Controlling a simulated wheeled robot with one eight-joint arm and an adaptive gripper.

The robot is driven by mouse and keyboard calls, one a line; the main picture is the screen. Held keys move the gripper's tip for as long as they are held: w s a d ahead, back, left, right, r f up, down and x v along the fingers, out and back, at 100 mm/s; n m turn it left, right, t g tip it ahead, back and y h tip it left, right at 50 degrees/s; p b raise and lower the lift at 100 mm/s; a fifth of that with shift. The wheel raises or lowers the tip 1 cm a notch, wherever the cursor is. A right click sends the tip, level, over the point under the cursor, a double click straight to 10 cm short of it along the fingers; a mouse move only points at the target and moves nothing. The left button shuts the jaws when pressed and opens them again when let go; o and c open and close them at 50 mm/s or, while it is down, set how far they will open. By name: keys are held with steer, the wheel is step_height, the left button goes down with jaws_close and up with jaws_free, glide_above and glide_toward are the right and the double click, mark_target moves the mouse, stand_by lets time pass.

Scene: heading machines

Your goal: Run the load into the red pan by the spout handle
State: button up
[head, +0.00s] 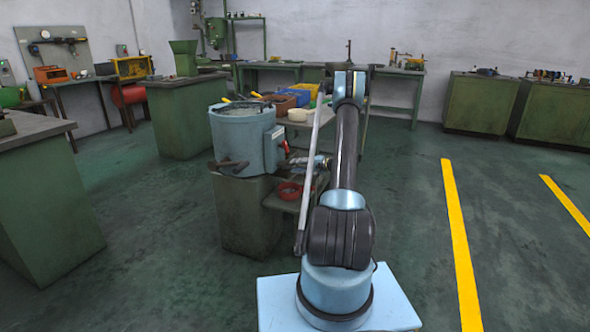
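The red pan (289,190) sits on a low shelf (286,205) at the right side of a light blue drum (243,139). The drum stands on a green pedestal (246,216). A small red handle (285,149) shows at the drum's right side, by a blue-grey box, above the pan. The pan's inside is too small to read. My arm rises in front of the right side of this machine. What looks like my wrist (318,163) shows left of my upright link, close to the handle. My fingers are too small and partly hidden, so their opening and any contact are unclear.
A green cabinet (45,200) stands at the left. Bins on a stand (290,97) are behind the drum. Workbenches line the back wall. The floor is open at the right, with yellow lines (459,240).

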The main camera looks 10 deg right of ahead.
steer(key=shift+w+a+f, duration=0.1)
steer(key=shift+w+a, duration=0.15)
steer(key=shift+a, duration=0.15)
